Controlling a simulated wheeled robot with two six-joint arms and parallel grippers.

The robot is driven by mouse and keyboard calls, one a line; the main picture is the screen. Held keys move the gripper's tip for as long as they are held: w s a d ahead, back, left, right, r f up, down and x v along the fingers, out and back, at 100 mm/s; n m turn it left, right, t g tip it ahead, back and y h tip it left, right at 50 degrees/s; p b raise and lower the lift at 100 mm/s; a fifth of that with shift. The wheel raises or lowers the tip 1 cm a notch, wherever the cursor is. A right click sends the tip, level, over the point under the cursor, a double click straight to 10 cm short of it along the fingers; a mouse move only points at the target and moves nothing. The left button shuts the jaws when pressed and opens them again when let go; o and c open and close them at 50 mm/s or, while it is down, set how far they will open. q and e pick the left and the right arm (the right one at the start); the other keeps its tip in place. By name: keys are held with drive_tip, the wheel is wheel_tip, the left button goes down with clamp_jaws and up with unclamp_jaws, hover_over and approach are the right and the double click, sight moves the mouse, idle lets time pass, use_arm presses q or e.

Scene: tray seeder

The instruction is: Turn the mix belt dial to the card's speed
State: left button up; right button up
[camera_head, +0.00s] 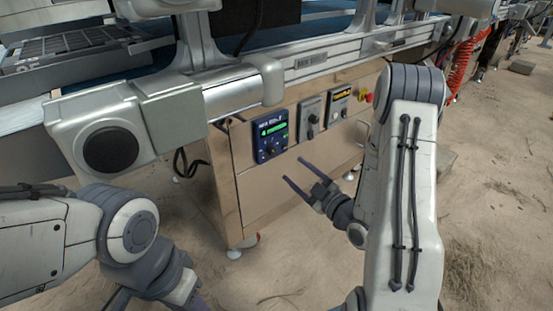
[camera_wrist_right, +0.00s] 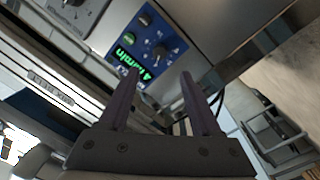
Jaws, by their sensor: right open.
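The blue control panel (camera_head: 272,136) is on the wooden front of the machine, with a lit green display and a dark dial (camera_head: 270,150) below it. In the right wrist view the blue panel (camera_wrist_right: 172,30) is tilted; its green display (camera_wrist_right: 124,54) seems to read 4 m/min, and the dark dial (camera_wrist_right: 160,52) has a pointer. My right gripper (camera_head: 292,169) is open and empty, in front of the panel and apart from it; its fingers (camera_wrist_right: 160,73) point towards the panel. My left gripper is mostly cut off at the lower left, its jaws unclear. I cannot make out a speed card.
Right of the blue panel are a grey switch box (camera_head: 310,118), another with a yellow label (camera_head: 340,102), and a red button (camera_head: 368,97). The conveyor's metal rail (camera_head: 320,60) and motor housing (camera_head: 108,140) stand above. The sandy floor (camera_head: 290,255) in front is open.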

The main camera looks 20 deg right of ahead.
sight(274, 153)
drive_tip(key=b+x, duration=0.4)
drive_tip(key=x, duration=0.6)
drive_tip(key=shift+b, duration=0.4)
clamp_jaws()
